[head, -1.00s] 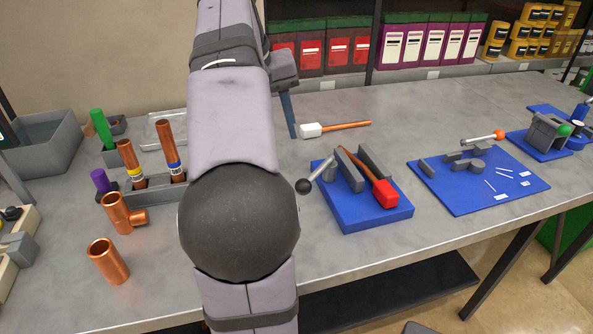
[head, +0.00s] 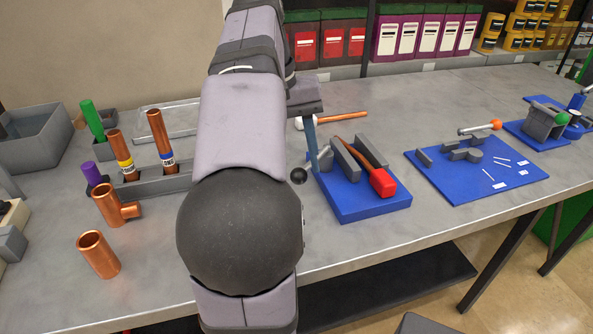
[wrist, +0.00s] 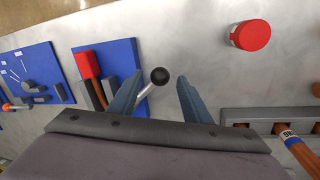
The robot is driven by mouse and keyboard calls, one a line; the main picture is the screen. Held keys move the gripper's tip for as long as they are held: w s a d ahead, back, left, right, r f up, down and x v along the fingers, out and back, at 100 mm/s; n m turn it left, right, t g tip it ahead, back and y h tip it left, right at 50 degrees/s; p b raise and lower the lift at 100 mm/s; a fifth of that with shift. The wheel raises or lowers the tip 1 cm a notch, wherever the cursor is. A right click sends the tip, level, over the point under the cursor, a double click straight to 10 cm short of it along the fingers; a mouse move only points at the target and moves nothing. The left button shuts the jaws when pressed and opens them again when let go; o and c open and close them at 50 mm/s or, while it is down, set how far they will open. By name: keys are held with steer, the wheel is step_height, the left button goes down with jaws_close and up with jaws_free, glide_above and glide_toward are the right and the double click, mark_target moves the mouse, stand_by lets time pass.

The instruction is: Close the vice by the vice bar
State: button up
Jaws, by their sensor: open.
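The vice has a blue base (head: 350,211) and grey jaws (head: 346,161). A mallet with a red head (head: 382,182) and brown handle lies between the jaws. The vice bar ends in a black ball (head: 299,175) at the vice's left side. The grey bar (wrist: 143,95) runs down-left, partly behind the left finger. In the head view one finger (head: 312,145) hangs by the bar and hides part of it.
A white-headed mallet (head: 345,117) lies behind the vice. A blue board with grey parts (head: 475,165) is to the right. Copper pipes (head: 98,254) and a grey rack (head: 150,190) stand at left. A red cylinder (wrist: 250,35) shows in the wrist view.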

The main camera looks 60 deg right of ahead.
steer(key=shift+s+d+f, duration=0.1)
steer(key=shift+s+f, duration=0.05)
steer(key=shift+f, duration=0.75)
jaws_close()
steer(key=shift+s, duration=0.1)
